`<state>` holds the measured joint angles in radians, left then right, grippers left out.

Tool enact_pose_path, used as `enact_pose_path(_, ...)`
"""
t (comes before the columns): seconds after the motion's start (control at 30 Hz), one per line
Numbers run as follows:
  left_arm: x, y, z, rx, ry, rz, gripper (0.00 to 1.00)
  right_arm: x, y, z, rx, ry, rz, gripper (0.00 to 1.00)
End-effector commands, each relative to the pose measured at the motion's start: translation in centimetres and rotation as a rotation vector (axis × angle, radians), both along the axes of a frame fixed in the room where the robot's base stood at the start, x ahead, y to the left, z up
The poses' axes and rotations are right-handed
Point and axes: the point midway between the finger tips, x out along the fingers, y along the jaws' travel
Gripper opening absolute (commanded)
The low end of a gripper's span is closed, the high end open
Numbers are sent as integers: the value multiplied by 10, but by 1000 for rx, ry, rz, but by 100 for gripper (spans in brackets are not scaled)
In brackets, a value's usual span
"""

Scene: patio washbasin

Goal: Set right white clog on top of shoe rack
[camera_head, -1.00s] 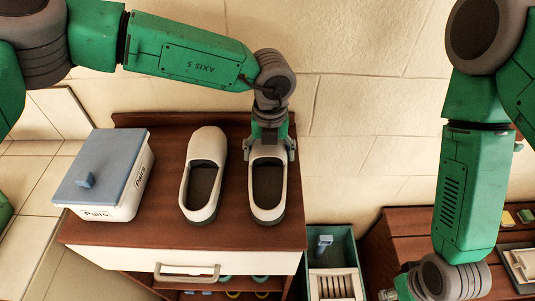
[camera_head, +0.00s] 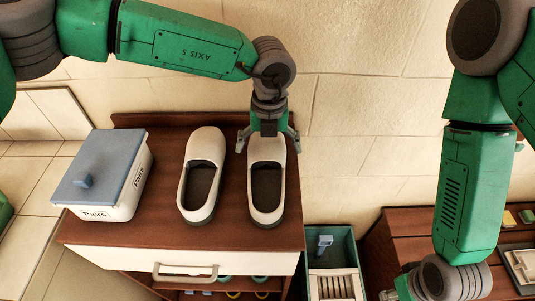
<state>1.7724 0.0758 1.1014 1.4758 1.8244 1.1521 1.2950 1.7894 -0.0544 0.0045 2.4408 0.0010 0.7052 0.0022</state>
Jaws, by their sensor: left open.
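Two white clogs stand side by side on top of the brown shoe rack (camera_head: 125,236), with their dark openings towards the front. The left clog (camera_head: 207,144) stands clear of the grippers. The right clog (camera_head: 268,218) is to its right, close to the rack's right edge. My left gripper (camera_head: 268,145) is open, with its fingers spread on either side of the right clog's toe end and slightly above it. My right gripper (camera_head: 392,294) is at the bottom edge, mostly cut off, and its fingers cannot be made out.
A white box with a blue lid (camera_head: 100,170) stands on the rack's left side. A drawer handle (camera_head: 186,273) is on the white front. A green crate (camera_head: 335,250) stands right of the rack, and a brown bench (camera_head: 400,235) is further right. A stone wall is behind.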

Motion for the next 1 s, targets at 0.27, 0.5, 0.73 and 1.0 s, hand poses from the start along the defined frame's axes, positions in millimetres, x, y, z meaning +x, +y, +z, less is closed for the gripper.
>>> enact_pose_path(0.27, 1, 3, 60, -5, -3, 1, 98, 0, 0, -3, 0, 0, 0, 40)
enact_pose_path(0.5, 0, 0, 83, -1, 1, 2, 98, 0, 0, -4, 0, 0, 1, 40)
enact_pose_path(0.73, 0, -1, 86, 0, 1, 2, 98, 0, 0, -4, 0, 0, 0, 40)
enact_pose_path(1.0, 0, 0, 86, -1, 1, 2, 98, 0, 0, -4, 0, 0, 0, 40)
